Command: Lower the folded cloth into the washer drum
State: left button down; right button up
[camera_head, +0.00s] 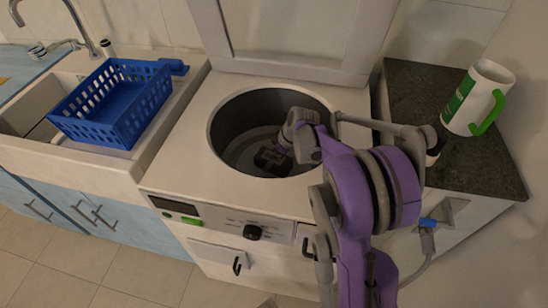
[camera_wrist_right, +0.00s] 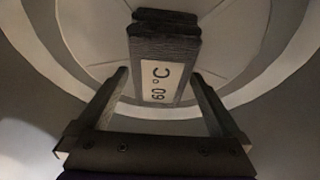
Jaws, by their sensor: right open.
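The folded cloth (camera_wrist_right: 150,45) is a dark grey block with a white label reading "60 °C". It is inside the washer drum (camera_head: 228,126), and it also shows in the head view as a small dark shape (camera_head: 270,160) low in the drum. My right gripper (camera_wrist_right: 161,76) is open, with one finger on each side of the cloth and small gaps showing. In the head view my right gripper (camera_head: 280,150) reaches down through the round opening. Whether the cloth rests on the drum floor is hard to tell. My left gripper is not in view.
The washer's lid (camera_head: 300,35) stands raised at the back. A blue basket (camera_head: 115,100) sits by the sink on the left. A white and green mug (camera_head: 478,97) stands on the dark counter (camera_head: 425,95) at right. The round drum rim surrounds my right wrist.

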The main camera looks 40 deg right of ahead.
jog(key=p+v, duration=0.2)
jog(key=v, duration=0.8)
jog(key=shift+s+r, duration=0.1)
jog(key=shift+r, duration=0.2)
